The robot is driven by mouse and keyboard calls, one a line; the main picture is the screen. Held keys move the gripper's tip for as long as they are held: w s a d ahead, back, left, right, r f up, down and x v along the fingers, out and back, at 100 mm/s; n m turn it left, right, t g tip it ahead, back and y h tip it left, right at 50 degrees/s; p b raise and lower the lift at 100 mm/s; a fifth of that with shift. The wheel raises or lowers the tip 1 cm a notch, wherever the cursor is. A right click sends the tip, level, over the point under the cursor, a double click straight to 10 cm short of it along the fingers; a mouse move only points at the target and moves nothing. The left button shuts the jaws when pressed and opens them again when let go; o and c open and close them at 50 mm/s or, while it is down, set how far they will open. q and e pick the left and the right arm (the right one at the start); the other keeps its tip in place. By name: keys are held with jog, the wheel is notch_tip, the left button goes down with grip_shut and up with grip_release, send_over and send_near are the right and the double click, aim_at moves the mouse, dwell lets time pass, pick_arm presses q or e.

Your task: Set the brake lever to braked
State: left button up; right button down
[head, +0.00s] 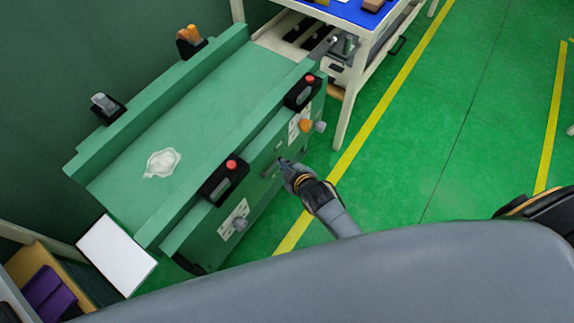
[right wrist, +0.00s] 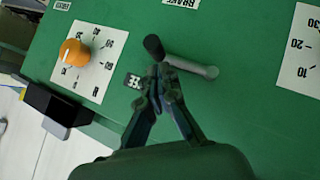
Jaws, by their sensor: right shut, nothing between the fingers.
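The brake lever shows in the right wrist view as a grey bar (right wrist: 190,65) with a black knob (right wrist: 153,46) at its left end, on a green panel below an upside-down BRAKE label (right wrist: 181,3). My right gripper (right wrist: 162,80) is shut and empty, its fingertips close to the bar's left end just below the knob; I cannot tell whether they touch. In the head view my right gripper (head: 286,165) is at the machine's front face, partly covering the lever. My left gripper is not in view.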

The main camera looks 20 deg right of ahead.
jog(key=shift+w+d+f, duration=0.15)
jog(key=shift+d+f, duration=0.05)
jog(key=shift+f, duration=0.15)
jog(key=shift+d, duration=0.1)
